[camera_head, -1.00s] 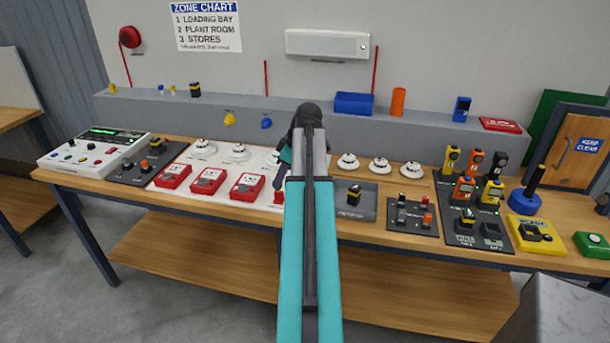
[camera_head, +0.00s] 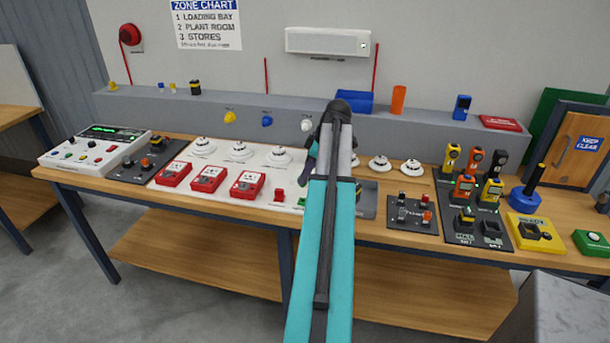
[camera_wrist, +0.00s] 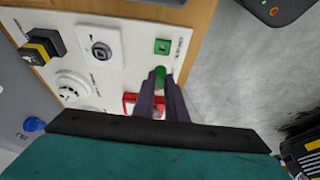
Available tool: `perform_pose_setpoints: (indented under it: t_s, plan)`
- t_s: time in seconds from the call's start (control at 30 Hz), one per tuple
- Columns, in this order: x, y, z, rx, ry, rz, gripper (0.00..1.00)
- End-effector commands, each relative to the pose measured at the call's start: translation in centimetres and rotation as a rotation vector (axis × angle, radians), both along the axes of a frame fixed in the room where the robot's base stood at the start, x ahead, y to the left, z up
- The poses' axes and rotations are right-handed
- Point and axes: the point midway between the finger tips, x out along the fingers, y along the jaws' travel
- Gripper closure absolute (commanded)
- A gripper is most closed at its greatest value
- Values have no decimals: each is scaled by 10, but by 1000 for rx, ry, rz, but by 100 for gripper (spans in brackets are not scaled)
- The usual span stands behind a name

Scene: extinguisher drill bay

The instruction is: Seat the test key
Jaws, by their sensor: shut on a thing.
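My gripper (camera_wrist: 160,98) is shut on a small green piece, which I take to be the test key (camera_wrist: 160,77); only its end shows between the dark fingertips. A white unit with a round keyhole-like centre (camera_wrist: 102,53) is beside that fitting. I cannot tell whether the held piece touches the board. In the head view my gripper (camera_head: 310,172) is over the board's right part, and a green patch (camera_head: 302,204) shows below it.
A red block (camera_wrist: 129,102) is partly behind my fingers; red call points (camera_head: 209,179) and white detectors (camera_head: 239,151) stand to the left. Dark holders with testers (camera_head: 475,227) are at right.

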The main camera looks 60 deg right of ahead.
Motion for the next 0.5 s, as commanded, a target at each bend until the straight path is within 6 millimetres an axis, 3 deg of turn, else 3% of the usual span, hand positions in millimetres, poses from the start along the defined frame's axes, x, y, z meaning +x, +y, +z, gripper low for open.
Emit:
perform_pose_setpoints:
  t_s: [0.5]
  plan:
    - [0,0,-32,0,0,-1,100]
